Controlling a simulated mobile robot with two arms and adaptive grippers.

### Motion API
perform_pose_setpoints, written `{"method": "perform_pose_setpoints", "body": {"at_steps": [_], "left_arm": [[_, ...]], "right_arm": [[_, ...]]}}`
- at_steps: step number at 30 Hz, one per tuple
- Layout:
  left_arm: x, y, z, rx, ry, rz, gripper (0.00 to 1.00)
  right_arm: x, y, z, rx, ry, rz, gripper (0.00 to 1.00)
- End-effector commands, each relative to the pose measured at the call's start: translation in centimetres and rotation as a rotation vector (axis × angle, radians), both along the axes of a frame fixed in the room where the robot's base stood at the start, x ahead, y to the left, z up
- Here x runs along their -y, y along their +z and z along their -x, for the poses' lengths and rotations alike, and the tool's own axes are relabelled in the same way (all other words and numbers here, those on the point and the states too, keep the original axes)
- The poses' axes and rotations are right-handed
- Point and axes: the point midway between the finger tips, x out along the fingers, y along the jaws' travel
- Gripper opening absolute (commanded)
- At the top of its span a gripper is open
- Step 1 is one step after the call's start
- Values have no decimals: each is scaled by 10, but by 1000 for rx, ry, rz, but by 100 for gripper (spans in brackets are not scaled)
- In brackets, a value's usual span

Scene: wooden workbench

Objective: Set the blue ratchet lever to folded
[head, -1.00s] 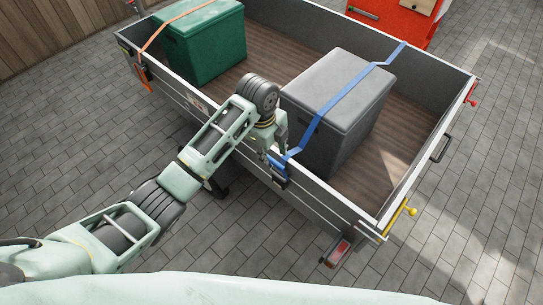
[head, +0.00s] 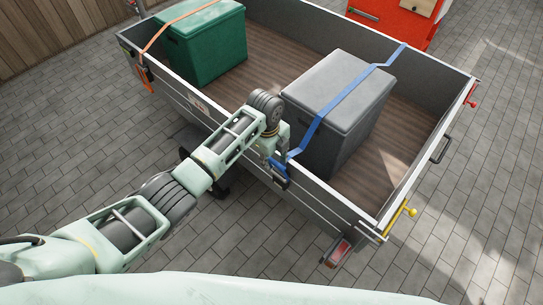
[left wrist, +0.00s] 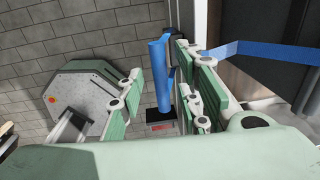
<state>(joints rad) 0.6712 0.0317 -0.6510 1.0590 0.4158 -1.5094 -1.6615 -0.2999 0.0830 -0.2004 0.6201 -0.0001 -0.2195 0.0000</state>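The blue ratchet lever (left wrist: 160,72) stands out lengthwise in the left wrist view, between the two finger sets of my left gripper (left wrist: 155,100). The gripper is open, with a clear gap between the lever and the left finger; the right finger is close beside the ratchet, and I cannot tell if they touch. In the head view the blue ratchet (head: 279,170) hangs on the outer side of the trailer wall, partly hidden by my left gripper (head: 270,157). The blue strap (head: 314,124) runs from it over the grey box (head: 352,105). My right gripper is out of view.
A green box (head: 207,48) under an orange strap (head: 163,32) stands at the trailer's far left, with an orange ratchet (head: 146,78) on the wall. The trailer's side wall (head: 325,197) runs beside my arm. The paving (head: 200,245) on the near side is open.

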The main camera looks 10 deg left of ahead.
Motion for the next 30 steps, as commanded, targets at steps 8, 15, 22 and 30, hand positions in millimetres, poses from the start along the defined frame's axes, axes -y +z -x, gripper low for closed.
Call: {"method": "perform_pose_setpoints", "body": {"at_steps": [8, 15, 22, 30], "left_arm": [[0, 0, 0, -1, 0, 1, 16], [0, 0, 0, -1, 1, 1, 0], [0, 0, 0, -1, 1, 1, 0], [-1, 1, 2, 7, 1, 7, 0]], "right_arm": [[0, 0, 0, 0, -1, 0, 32], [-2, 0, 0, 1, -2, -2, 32], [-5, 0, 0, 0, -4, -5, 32], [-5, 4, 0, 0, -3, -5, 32]]}}
